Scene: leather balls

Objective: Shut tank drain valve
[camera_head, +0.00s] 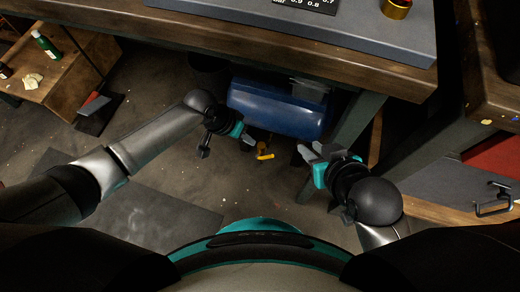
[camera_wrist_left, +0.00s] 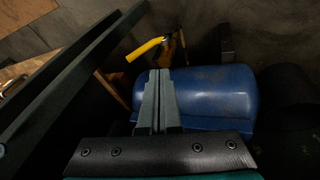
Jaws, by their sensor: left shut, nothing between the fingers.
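The blue tank (camera_head: 275,108) lies under the workbench in the head view. It also fills the middle right of the left wrist view (camera_wrist_left: 215,92). The yellow drain valve handle (camera_head: 265,156) sticks out below the tank's near side; in the left wrist view the handle (camera_wrist_left: 146,48) is beyond my fingertips. My left gripper (camera_head: 252,142) is shut and empty, close to the handle; its fingers (camera_wrist_left: 160,73) lie together in the left wrist view, apart from the handle in that picture. My right gripper (camera_head: 307,147) has its fingers apart, to the right of the handle, holding nothing visible.
The workbench (camera_head: 240,40) overhangs the tank, and a dark table leg (camera_head: 356,120) stands right of it. A wooden crate (camera_head: 75,70) with bottles is at the upper left. A red drawer unit (camera_head: 495,160) stands at the right. Floor left of the tank is mostly clear.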

